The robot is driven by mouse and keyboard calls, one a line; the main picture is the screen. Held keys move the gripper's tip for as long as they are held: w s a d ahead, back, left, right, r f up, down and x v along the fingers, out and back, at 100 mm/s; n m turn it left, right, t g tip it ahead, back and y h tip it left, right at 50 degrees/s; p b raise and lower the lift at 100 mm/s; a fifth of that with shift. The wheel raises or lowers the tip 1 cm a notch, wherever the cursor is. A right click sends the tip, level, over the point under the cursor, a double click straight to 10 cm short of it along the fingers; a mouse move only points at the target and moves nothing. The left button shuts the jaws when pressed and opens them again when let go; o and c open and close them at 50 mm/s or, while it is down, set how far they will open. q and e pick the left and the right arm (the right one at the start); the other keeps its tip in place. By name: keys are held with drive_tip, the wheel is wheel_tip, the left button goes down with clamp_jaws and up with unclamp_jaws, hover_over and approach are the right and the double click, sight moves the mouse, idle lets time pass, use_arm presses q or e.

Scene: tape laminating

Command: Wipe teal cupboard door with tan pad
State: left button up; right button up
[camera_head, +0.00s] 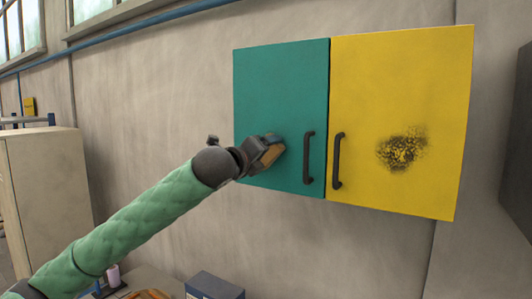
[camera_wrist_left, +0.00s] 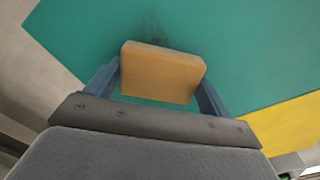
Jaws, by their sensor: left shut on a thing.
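The teal cupboard door (camera_head: 280,90) is the left half of a wall cupboard and is closed, with a dark vertical handle (camera_head: 308,158) near its right edge. My left gripper (camera_head: 268,152) is at the lower left part of this door. It is shut on the tan pad (camera_head: 272,155), which also shows between the two fingers in the left wrist view (camera_wrist_left: 162,72). A faint dark smudge (camera_wrist_left: 152,38) shows on the teal surface just beyond the pad. I cannot tell whether the pad touches the door. My right gripper is not in view.
The yellow door (camera_head: 400,95) beside it has its own dark handle (camera_head: 338,160) and a black speckled stain (camera_head: 402,148). Below are a dark blue box (camera_head: 214,286) and a bench top. A beige cabinet (camera_head: 48,195) stands at the left, and a dark block is at the right edge.

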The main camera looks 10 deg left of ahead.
use_arm(q)
drive_tip(key=w+a+p, duration=0.2)
drive_tip(key=a, duration=0.4)
drive_tip(key=shift+w+a, duration=0.15)
idle(0.5)
drive_tip(key=v, duration=0.6)
drive_tip(key=shift+p, duration=0.35)
idle(0.5)
drive_tip(key=v, duration=0.3)
